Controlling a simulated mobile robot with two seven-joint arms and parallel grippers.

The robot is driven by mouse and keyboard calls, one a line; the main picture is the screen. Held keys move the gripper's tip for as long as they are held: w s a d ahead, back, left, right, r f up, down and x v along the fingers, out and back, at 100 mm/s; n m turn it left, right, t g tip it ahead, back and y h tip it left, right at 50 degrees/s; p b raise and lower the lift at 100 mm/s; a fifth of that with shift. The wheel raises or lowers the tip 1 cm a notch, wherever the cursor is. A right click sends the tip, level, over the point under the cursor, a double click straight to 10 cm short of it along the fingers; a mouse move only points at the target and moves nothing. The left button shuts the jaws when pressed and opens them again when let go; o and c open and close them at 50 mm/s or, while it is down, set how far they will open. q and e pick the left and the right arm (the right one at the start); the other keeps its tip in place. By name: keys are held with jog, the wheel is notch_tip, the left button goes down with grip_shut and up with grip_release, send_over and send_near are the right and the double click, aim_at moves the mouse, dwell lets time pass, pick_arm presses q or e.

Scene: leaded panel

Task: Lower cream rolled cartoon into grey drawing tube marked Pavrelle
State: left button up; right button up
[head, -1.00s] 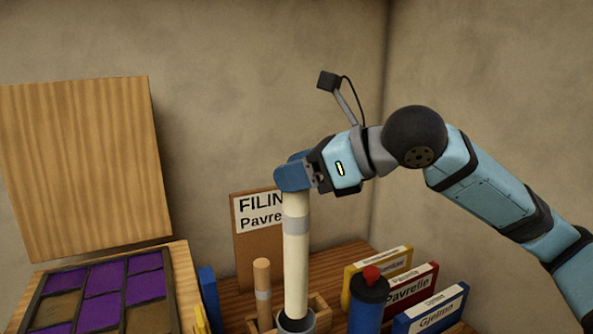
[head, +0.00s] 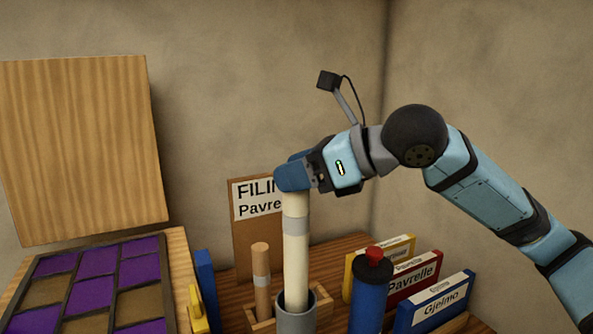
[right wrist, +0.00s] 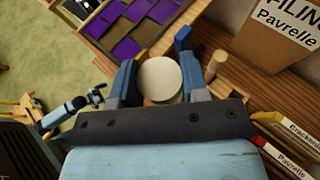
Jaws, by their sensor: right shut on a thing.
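The cream rolled cartoon (head: 295,255), with a grey band, stands upright in the head view. My right gripper (head: 293,176) is shut on its top end; the round end (right wrist: 160,80) shows between the fingers in the right wrist view. Its lower end is inside the mouth of the grey drawing tube (head: 296,322) and hidden there. Dark space shows around it at the rim. No marking shows on the visible part of the tube. What looks like my left gripper (right wrist: 97,95) is small at the left of the right wrist view, its fingers unclear.
A brown roll (head: 261,280) stands left of the tube in a wooden rack (head: 262,322). A blue bottle with a red cap (head: 370,295) and several labelled boxes (head: 412,275) stand right. A sign board (head: 257,245) is behind. The purple leaded panel (head: 95,290) lies left.

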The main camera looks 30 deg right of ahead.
aim_at(296, 240)
pick_arm(q)
jog(key=shift+f, duration=0.1)
pick_arm(e)
jog(key=shift+f, duration=0.1)
jog(key=shift+f+b, duration=1.7)
jog(key=shift+f, duration=1.25)
jog(key=shift+f+b, duration=0.35)
jog(key=shift+f, duration=0.3)
jog(key=shift+f+b, duration=0.75)
jog(key=shift+f, duration=0.7)
pick_arm(q)
jog(key=shift+n+g, duration=0.3)
jog(key=shift+w+d+f+b, duration=0.15)
jog(key=shift+f, duration=1)
jog(key=shift+w+d+f+b, duration=0.1)
jog(key=shift+f+b, duration=0.05)
jog(key=shift+f, duration=0.95)
pick_arm(e)
jog(key=shift+f, duration=0.55)
